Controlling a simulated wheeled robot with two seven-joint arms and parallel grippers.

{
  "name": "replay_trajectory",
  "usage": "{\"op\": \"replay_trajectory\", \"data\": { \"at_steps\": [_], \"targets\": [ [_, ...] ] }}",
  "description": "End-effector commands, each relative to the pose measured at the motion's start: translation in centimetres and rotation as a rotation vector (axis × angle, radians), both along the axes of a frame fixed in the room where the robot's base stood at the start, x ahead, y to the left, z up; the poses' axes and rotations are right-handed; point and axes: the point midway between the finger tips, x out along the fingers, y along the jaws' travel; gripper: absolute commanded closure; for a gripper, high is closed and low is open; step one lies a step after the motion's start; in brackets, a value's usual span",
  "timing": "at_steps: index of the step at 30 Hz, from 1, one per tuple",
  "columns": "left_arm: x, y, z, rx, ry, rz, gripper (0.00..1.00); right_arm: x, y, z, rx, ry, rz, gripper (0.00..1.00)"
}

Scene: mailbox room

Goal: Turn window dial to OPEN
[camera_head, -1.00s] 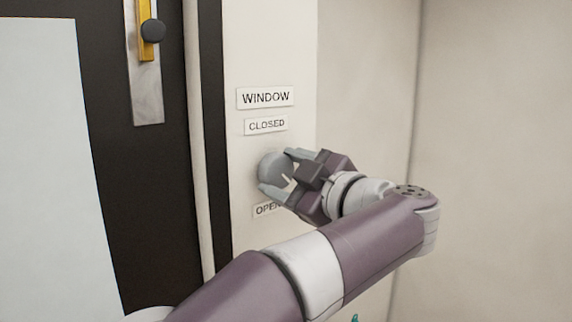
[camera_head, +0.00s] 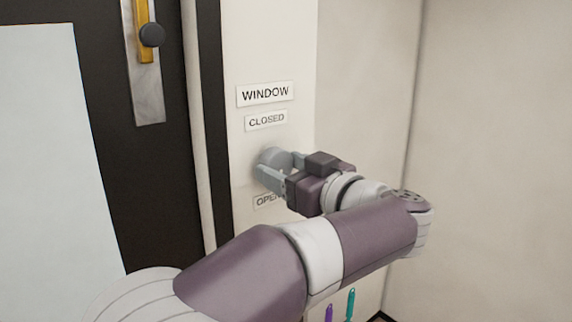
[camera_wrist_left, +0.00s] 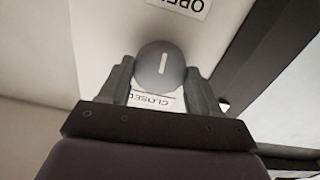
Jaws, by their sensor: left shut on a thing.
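The round grey window dial (camera_head: 273,157) is on the white wall panel, between the WINDOW and CLOSED labels above and the OPEN label (camera_head: 266,200) below. My left gripper (camera_head: 281,168) is shut on the dial, one finger on each side. In the left wrist view the dial (camera_wrist_left: 152,70) sits between the fingers, with a white line on its face running roughly along the direction between the two labels. Both labels appear upside down there, OPEN at the top. My right gripper is not in view.
A dark-framed door or window (camera_head: 100,170) with a light pane is at the left. It has a metal plate with a brass bar and dark knob (camera_head: 152,35). Purple and teal items (camera_head: 350,303) show low down. The wall at the right is bare.

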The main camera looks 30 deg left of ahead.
Motion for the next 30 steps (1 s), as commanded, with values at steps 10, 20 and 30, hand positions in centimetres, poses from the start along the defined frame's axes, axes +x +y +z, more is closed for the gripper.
{"op": "replay_trajectory", "data": {
  "at_steps": [10, 20, 30],
  "targets": [
    [0.0, 0.0, -0.4, 0.006, 0.028, 0.001, 0.68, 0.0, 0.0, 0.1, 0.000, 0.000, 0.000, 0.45],
    [0.0, 0.0, -0.3, 0.006, 0.025, 0.001, 0.12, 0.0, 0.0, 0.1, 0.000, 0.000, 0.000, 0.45],
    [-0.3, -1.0, -0.5, 0.007, 0.019, -0.003, 0.12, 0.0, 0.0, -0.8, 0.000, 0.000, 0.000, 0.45]
  ]
}}
